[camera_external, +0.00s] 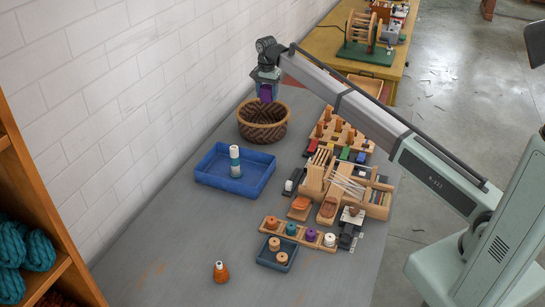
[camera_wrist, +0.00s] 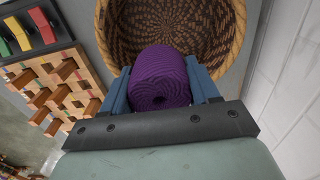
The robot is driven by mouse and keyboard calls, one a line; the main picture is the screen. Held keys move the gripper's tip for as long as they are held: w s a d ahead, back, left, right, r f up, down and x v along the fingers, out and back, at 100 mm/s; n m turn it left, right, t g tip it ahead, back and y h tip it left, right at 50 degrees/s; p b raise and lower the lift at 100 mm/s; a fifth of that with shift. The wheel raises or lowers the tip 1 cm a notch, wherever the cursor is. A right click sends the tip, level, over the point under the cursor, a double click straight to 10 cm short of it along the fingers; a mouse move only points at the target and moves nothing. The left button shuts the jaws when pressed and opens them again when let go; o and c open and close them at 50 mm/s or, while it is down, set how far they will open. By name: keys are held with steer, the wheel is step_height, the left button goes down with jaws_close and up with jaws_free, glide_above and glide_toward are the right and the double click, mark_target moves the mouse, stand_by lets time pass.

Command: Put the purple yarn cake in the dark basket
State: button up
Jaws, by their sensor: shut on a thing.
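My gripper (camera_external: 266,88) is shut on the purple yarn cake (camera_wrist: 159,78), which sits between the two blue fingers in the wrist view. The cake also shows as a small purple patch (camera_external: 266,94) below my gripper in the external view. The dark basket (camera_external: 263,135) is a round woven one at the far end of the grey table, near the wall. My gripper holds the cake above the basket. In the wrist view the basket (camera_wrist: 237,38) lies beyond the cake, and its patterned inside looks empty where it shows; the cake hides part of it.
A blue tray (camera_external: 203,179) with stacked white and teal yarn cakes stands in front of the basket. A wooden peg board (camera_external: 349,133) is right of the basket. A wooden row of cakes (camera_external: 296,234) and a small dark tray (camera_external: 266,262) stand nearer. The table's left front is mostly clear.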

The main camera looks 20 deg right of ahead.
steer(key=f, duration=1.4)
steer(key=shift+s+a+f, duration=0.15)
steer(key=shift+a+f, duration=0.05)
steer(key=shift+f, duration=0.05)
steer(key=o, duration=1.1)
steer(key=shift+f, duration=0.1)
steer(key=shift+c, duration=0.2)
step_height(320, 180, up, 12)
steer(key=shift+r, duration=0.15)
